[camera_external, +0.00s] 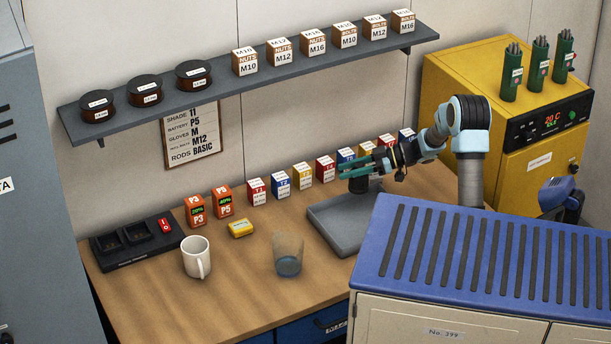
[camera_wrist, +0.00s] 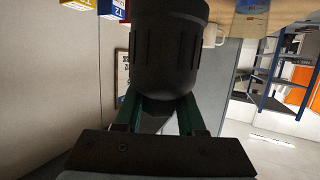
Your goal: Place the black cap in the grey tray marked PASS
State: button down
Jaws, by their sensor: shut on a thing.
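The black cap (camera_external: 358,185) is between the green fingers of my gripper (camera_external: 357,170), over the back part of the grey tray (camera_external: 338,228). In the wrist view the ribbed black cap (camera_wrist: 172,45) fills the upper middle, with the green fingers (camera_wrist: 160,112) on either side of it. My gripper is shut on it. I cannot tell whether the cap's lower end touches the tray floor. No PASS mark is readable on the tray, and its right part is hidden behind the blue-topped cabinet.
A clear glass (camera_external: 288,254) stands just left of the tray, and a white mug (camera_external: 196,257) farther left. A row of small boxes (camera_external: 303,176) lines the wall behind. The blue-topped cabinet (camera_external: 470,262) stands in front at right.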

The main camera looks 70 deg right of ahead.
aim_at(366, 191)
jog(key=s, duration=0.3)
jog(key=s+f, duration=0.1)
jog(key=s, duration=0.1)
jog(key=shift+s+d+b, duration=0.15)
jog(key=shift+d+b, duration=0.1)
jog(key=shift+b, duration=0.05)
notch_tip(366, 191, down, 5)
jog(key=shift+r+p, duration=0.15)
jog(key=shift+p, duration=0.3)
jog(key=shift+f+p, duration=0.4)
jog(key=shift+f, duration=1.9)
jog(key=shift+f, duration=0.15)
jog(key=c, duration=0.5)
grip_release()
jog(key=b+v, duration=0.3)
jog(key=v, duration=0.9)
